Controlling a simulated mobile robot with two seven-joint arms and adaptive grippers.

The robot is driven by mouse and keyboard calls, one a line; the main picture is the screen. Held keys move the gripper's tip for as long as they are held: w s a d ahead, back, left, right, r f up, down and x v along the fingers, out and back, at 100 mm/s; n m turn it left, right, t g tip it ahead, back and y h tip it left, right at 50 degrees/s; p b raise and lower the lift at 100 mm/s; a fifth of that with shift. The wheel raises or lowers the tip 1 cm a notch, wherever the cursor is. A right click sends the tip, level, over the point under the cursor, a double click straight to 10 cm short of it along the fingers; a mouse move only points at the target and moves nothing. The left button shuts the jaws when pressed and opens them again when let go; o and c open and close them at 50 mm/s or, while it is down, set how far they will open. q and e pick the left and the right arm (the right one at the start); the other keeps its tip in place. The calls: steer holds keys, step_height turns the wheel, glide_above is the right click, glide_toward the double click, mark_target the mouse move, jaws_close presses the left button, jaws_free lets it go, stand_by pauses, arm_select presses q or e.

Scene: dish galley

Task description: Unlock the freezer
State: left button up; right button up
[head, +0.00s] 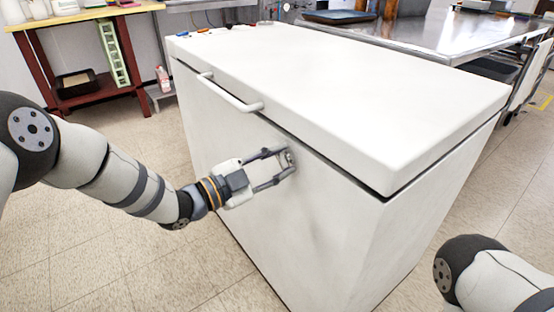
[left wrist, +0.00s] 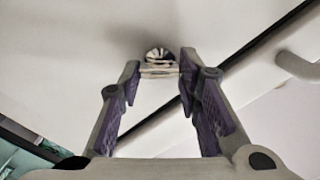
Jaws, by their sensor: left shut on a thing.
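The freezer is a white chest freezer (head: 330,225) with its lid (head: 350,90) down. A long white handle (head: 228,93) runs along the lid's front edge; part of it shows in the left wrist view (left wrist: 298,68). A small round metal lock (left wrist: 158,54) sits in the front wall below the lid seam. My left gripper (head: 287,161) is at the lock, its fingers shut on a small flat metal piece that looks like a key (left wrist: 158,71). The fingers hide most of it in the head view. My right gripper is out of view.
Small items, perhaps markers (head: 205,31), lie at the lid's far left corner. A steel table (head: 425,32) stands behind the freezer. A red-framed bench (head: 35,65) is at the back left. The tiled floor (head: 75,240) in front is clear.

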arm_select(q)
steer(key=m+p, duration=0.1)
steer(key=m, duration=0.4)
steer(key=shift+m, duration=0.3)
steer(key=shift+f+m+p, duration=0.1)
steer(key=shift+m+p, duration=0.35)
steer(key=shift+m, duration=1.35)
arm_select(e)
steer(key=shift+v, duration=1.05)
arm_select(q)
steer(key=o, duration=1.2)
steer(key=shift+c, duration=0.2)
steer(key=v, duration=1.2)
